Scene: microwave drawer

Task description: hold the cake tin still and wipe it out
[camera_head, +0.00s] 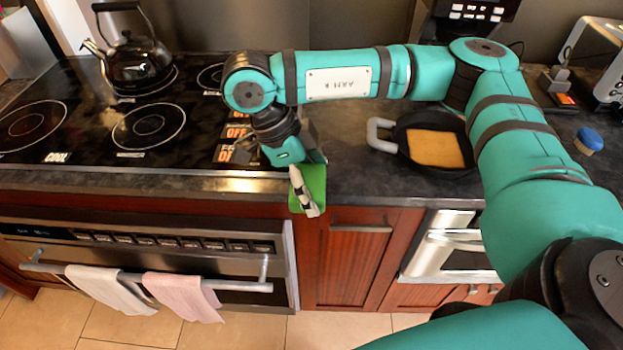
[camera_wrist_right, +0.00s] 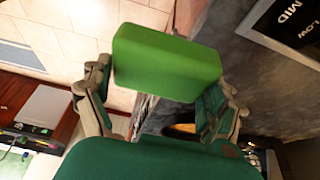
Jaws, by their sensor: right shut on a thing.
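A round black pan (camera_head: 400,158) with a grey handle sits on the dark counter right of the stove. It looks like the cake tin, and a flat orange-tan square (camera_head: 437,148) lies in it. My right gripper (camera_head: 306,192) is shut on a green sponge (camera_head: 318,186), held out at the counter's front edge, left of the pan and apart from it. In the right wrist view the green sponge (camera_wrist_right: 168,62) is clamped between the two fingers of my right gripper (camera_wrist_right: 165,88). My left gripper is not in view, and nothing is seen holding the pan.
A black kettle (camera_head: 135,62) stands on the black stove (camera_head: 80,115) at left. A blue-topped brush (camera_head: 589,140) and a toaster (camera_head: 597,58) are at the right. Towels (camera_head: 182,297) hang on the oven handle. The counter between stove and pan is clear.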

